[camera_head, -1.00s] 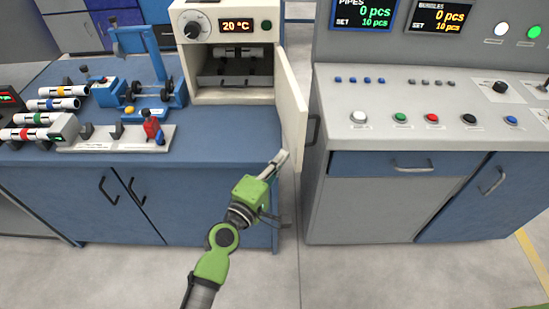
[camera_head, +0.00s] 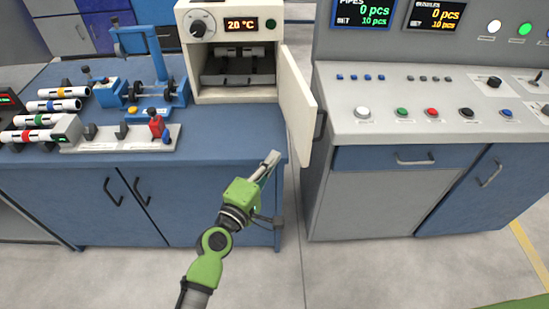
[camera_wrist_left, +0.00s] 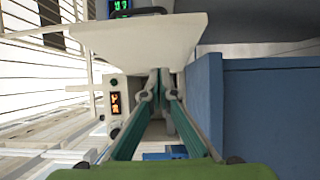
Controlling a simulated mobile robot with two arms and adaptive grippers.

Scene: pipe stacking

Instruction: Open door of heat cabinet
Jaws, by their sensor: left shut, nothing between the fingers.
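The heat cabinet (camera_head: 183,62) stands on the blue bench, and its front shows a dial and a temperature display. Its pale door (camera_head: 298,105) is swung well open on the right side, and a shelf and the dark inside show. My left gripper (camera_head: 272,160) is shut and empty, beside the lower left edge of the door on its inner side; I cannot tell whether they touch. In the left wrist view, the shut fingertips (camera_wrist_left: 160,76) are in front of the pale door panel (camera_wrist_left: 140,42), and the cabinet's display front shows at left. My right gripper is out of view.
The blue bench (camera_head: 225,135) holds a pipe rack (camera_head: 55,105) and a blue fixture (camera_head: 160,70) to the left. A grey control console (camera_head: 440,110) with buttons and screens stands close right of the door. The floor in front is clear.

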